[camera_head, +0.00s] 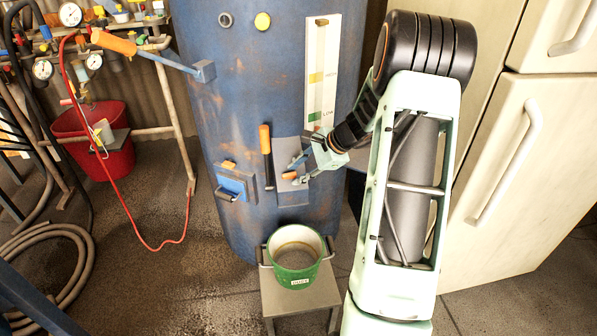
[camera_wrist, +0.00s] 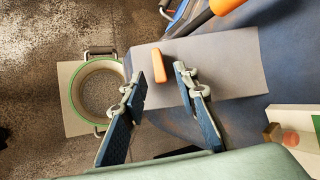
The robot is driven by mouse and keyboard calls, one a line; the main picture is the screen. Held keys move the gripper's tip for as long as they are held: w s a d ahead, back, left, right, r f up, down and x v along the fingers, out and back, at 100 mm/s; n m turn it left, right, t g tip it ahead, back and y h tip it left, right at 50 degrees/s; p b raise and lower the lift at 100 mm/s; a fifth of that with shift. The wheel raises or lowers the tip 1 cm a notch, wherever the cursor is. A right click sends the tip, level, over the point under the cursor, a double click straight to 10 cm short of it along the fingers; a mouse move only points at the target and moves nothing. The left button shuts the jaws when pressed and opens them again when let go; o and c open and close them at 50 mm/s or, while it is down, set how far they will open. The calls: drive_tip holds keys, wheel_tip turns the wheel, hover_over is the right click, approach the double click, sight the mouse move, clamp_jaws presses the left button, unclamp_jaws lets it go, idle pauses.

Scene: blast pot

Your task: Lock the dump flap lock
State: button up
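A grey sloped plate or chute (camera_head: 293,146) sticks out from the front of the blue pot (camera_head: 240,110); it also shows in the wrist view (camera_wrist: 225,70). A small orange handle (camera_wrist: 158,67) lies on its edge, and it shows in the head view (camera_head: 289,175). This looks like the flap lock, though no label shows. My gripper (camera_head: 294,171) is at this handle with its fingers apart. In the wrist view the handle shows between the fingertips (camera_wrist: 157,78), closer to the left finger. I cannot tell whether they touch.
A lever with an orange grip (camera_head: 265,139) stands left of the chute, and a blue hatch (camera_head: 232,184) is further left. A green bucket (camera_head: 295,275) sits on a small stand (camera_head: 292,299) below. Pale cabinets (camera_head: 500,160) are at the right; a red hose (camera_head: 128,226) hangs left.

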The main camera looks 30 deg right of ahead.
drive_tip(key=v, duration=1.2)
